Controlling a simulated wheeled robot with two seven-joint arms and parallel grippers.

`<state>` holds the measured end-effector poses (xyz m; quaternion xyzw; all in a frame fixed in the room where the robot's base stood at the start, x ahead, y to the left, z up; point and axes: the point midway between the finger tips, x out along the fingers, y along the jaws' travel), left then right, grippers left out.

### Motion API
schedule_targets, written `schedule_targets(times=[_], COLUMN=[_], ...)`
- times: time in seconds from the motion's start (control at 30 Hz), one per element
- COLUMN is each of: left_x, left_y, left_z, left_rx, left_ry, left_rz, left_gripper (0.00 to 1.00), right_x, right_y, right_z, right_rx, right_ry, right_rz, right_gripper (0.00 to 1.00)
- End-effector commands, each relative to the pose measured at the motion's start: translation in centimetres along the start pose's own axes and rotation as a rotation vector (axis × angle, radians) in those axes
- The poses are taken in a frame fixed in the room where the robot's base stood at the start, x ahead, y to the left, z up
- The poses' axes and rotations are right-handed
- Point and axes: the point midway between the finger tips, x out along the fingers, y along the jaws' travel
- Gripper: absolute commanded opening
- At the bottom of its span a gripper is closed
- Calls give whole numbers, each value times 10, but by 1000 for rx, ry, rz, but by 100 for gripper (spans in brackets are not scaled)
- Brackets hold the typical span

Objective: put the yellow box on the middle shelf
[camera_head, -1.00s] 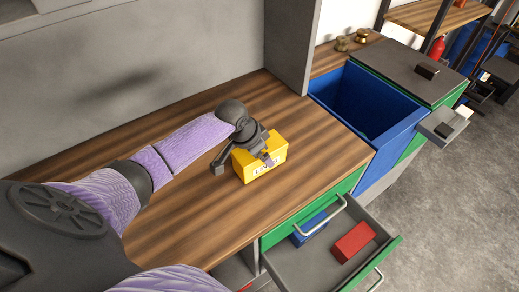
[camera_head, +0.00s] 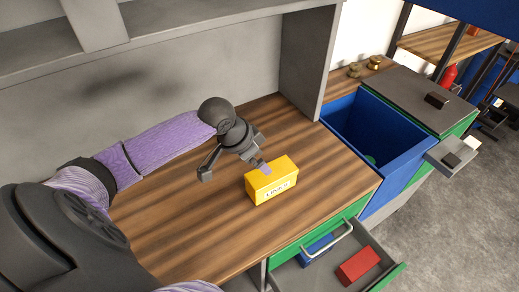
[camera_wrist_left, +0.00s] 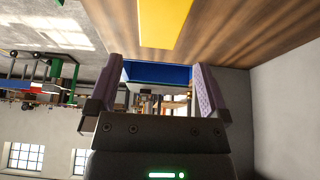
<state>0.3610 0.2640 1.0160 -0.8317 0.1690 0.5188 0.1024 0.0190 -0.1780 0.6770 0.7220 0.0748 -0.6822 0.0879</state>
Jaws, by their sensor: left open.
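The yellow box (camera_head: 271,181), with a black-lettered label on its front, sits on the wooden worktop (camera_head: 190,225). It also shows upside down at the top of the left wrist view (camera_wrist_left: 165,22). My left gripper (camera_head: 236,169) is open and empty at the box's left; one finger overlaps its upper left edge in the head view, and I cannot tell if they touch. Both fingers show apart in the left wrist view (camera_wrist_left: 157,88), with nothing between them. A grey shelf board (camera_head: 215,12) with an upright divider runs above the worktop. My right gripper is not in view.
An open drawer (camera_head: 330,277) below the worktop holds a red box (camera_head: 358,265) and a blue box (camera_head: 317,249). A blue bin (camera_head: 395,150) stands right of the worktop. A grey side panel (camera_head: 308,60) stands at the worktop's back right.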

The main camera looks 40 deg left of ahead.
Motion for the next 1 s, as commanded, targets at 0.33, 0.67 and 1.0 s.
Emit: schedule_targets(times=[0.33, 0.67, 1.0], left_x=[21, 63, 107], left_y=[-3, -4, -2], left_z=[47, 26, -1], left_rx=[1, -4, -2], left_ry=[420, 468, 465], left_rz=[-1, -8, -8], left_gripper=[100, 100, 100], right_x=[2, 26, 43], right_y=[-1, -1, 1], right_z=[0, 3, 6], right_rx=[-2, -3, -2], right_ry=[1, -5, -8], right_rz=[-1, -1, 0], right_gripper=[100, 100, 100])
